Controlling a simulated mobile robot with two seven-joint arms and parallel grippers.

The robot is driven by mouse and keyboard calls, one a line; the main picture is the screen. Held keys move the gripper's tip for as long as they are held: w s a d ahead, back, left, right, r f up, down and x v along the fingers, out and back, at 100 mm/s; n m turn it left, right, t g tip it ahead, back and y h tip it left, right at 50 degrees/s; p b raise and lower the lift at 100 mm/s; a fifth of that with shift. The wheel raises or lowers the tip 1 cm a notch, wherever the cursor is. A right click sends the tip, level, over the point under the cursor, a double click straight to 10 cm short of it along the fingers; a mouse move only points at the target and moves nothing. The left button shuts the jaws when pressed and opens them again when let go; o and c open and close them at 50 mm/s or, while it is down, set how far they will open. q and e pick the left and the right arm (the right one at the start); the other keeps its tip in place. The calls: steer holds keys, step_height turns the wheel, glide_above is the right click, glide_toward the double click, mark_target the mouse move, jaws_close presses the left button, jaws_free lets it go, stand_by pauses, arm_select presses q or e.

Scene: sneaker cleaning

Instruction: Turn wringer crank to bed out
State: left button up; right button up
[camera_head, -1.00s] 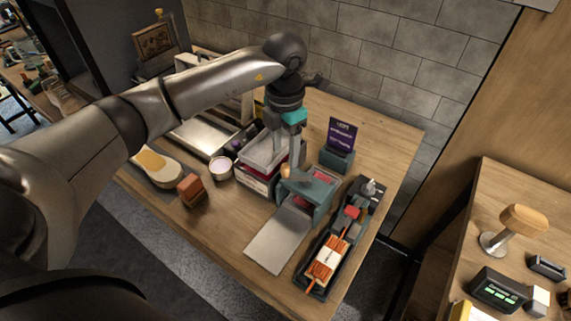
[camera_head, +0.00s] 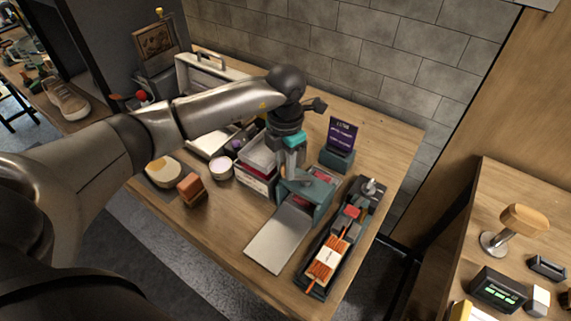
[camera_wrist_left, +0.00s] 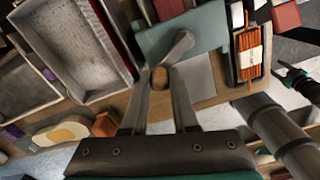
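The wringer (camera_head: 320,193) is a teal box with red inside, on the table right of centre. Its flat grey bed plate (camera_head: 279,240) extends from its front. In the left wrist view, the metal crank arm (camera_wrist_left: 180,47) lies across the teal body (camera_wrist_left: 205,32), with a wooden knob (camera_wrist_left: 161,78) at its end. My left gripper (camera_head: 287,177) points down at the wringer's left side. In the left wrist view its fingers (camera_wrist_left: 160,84) appear closed around the knob. A dark gripper with teal (camera_wrist_left: 293,78), apparently my right, shows at that view's right edge; its fingers are unclear.
A grey bin (camera_head: 258,165) stands close left of the wringer. A black tray with orange sticks (camera_head: 328,263) lies to its right, and a purple sign (camera_head: 342,135) stands behind. A brown block (camera_head: 191,187) and round tin (camera_head: 221,169) are left.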

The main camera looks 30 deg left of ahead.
arm_select(q)
jaws_close()
